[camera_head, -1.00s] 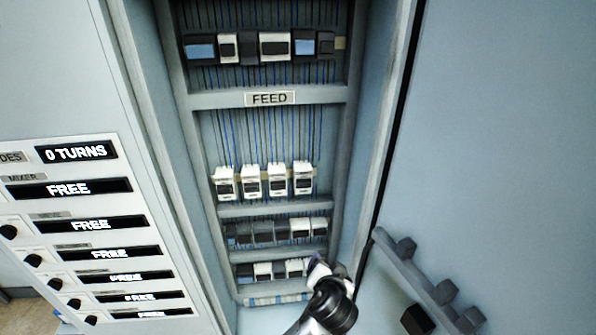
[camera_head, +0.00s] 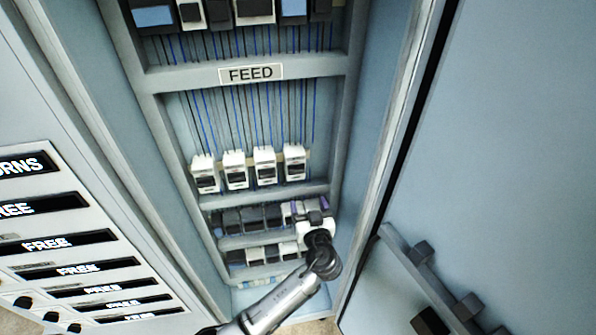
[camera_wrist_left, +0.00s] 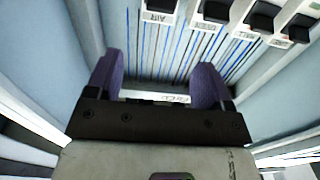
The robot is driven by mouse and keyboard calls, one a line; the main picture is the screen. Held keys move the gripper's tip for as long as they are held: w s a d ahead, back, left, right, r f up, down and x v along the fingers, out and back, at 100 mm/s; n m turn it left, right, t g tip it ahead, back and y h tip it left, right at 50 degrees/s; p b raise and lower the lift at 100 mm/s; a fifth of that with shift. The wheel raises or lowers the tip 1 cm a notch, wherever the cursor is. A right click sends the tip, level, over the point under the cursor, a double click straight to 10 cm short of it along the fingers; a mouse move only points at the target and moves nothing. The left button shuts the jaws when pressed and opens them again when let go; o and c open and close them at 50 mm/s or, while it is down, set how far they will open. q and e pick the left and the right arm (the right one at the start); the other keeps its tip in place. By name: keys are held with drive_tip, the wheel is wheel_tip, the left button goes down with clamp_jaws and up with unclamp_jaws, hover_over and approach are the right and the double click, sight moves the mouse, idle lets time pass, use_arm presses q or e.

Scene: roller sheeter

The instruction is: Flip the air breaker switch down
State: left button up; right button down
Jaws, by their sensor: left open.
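In the left wrist view, a white breaker with a black switch (camera_wrist_left: 160,7) stands leftmost in a row at the top edge; its label appears to read AIR. It is partly cut off. The head view shows the white row, with its rightmost breaker (camera_head: 294,163); labels there are too small to read. I cannot tell the switch's position. My left gripper (camera_head: 310,208) is in front of the lower right breaker rows, below the white row. Its purple fingers (camera_wrist_left: 160,70) are open and empty, apart from the breakers. My right gripper is not in view.
A rail with a FEED label (camera_head: 251,73) crosses above the white row, with wires between. Lower rows hold dark and white breakers (camera_head: 245,220). Cabinet side walls close in on both sides. A display panel (camera_head: 60,245) stands left, and an open door (camera_head: 500,150) right.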

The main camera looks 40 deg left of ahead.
sight(298, 171)
use_arm(q)
drive_tip(key=p+x, duration=0.3)
drive_tip(key=x, duration=0.8)
drive_tip(key=shift+w+a, duration=0.2)
drive_tip(key=shift+a, duration=0.05)
drive_tip(key=shift+p+x, duration=0.35)
drive_tip(key=shift+x, duration=0.55)
drive_tip(key=shift+w+a, duration=0.15)
